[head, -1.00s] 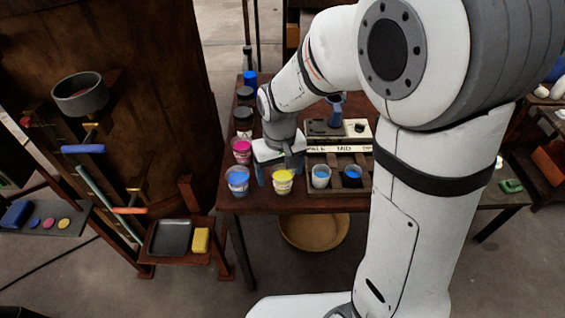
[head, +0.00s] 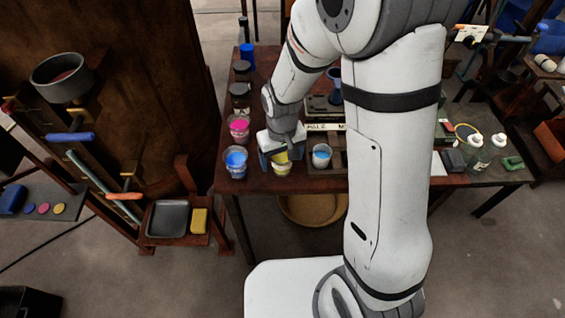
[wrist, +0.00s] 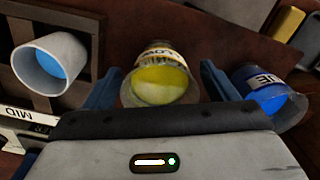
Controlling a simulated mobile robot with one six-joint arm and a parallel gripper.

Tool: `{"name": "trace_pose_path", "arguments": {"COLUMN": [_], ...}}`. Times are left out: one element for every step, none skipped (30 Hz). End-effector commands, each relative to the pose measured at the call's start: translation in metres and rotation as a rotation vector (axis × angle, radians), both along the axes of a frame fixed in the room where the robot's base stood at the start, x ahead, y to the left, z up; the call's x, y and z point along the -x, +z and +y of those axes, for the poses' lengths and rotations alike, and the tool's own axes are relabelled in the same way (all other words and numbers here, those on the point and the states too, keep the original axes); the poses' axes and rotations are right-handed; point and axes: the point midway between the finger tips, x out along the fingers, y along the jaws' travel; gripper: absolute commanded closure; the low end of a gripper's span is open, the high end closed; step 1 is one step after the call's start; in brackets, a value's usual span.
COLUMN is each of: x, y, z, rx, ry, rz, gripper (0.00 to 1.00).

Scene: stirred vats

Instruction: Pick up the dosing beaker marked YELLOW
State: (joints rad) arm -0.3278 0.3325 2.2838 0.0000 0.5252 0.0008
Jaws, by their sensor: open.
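The dosing beaker marked YELLOW (head: 282,168) stands near the front edge of the table, with yellow contents. In the wrist view the yellow beaker (wrist: 160,78) lies between the two blue fingers, with part of its label readable. My gripper (head: 279,158) is open around it, one finger on each side with a gap showing. In the wrist view my gripper (wrist: 158,90) also shows open. A blue beaker (head: 236,162) stands just left of my gripper; it shows at the right in the wrist view (wrist: 268,95), close to that finger.
A white beaker with blue contents (head: 321,156) stands just right of my gripper, in a wooden rack. A magenta beaker (head: 239,128) and dark jars (head: 240,97) stand behind the blue beaker. The table's front edge (head: 290,188) is close.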

Motion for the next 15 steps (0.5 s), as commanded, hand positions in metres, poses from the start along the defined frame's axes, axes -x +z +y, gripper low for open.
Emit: {"name": "trace_pose_path", "arguments": {"x": [-0.0001,-0.0001,-0.0001,-0.0001,-0.0001,-0.0001,-0.0002,-0.0002,-0.0003,-0.0003,-0.0003,-0.0003,-0.0003,-0.0003,-0.0003], "y": [0.0000,0.0001,0.0002,0.0002,0.0002,0.0003,0.0003,0.0003,0.0004,0.0004,0.0004,0.0004,0.0004,0.0004,0.0004], "z": [-0.0002,-0.0002,-0.0002,-0.0003,-0.0003,-0.0004,-0.0003,-0.0003,-0.0004,-0.0004,-0.0004,-0.0005,-0.0005,-0.0005,-0.0006], "rx": [0.000,0.000,0.000,0.000,0.000,0.000,0.000,0.000,0.000,0.000,0.000,0.000,0.000,0.000,0.000], "ry": [0.000,0.000,-0.001,-0.001,-0.001,-0.001,-0.001,-0.001,-0.001,-0.001,-0.001,-0.001,-0.001,-0.001,-0.002], "rz": [0.000,0.000,0.000,0.000,0.000,0.000,0.000,0.000,0.000,0.000,0.000,0.000,0.000,0.000,0.000], "gripper": [0.21,0.21,0.21,0.21,0.22,0.26,0.28,0.30,0.34,0.36,0.39,0.42,0.44,0.47,0.50]}}
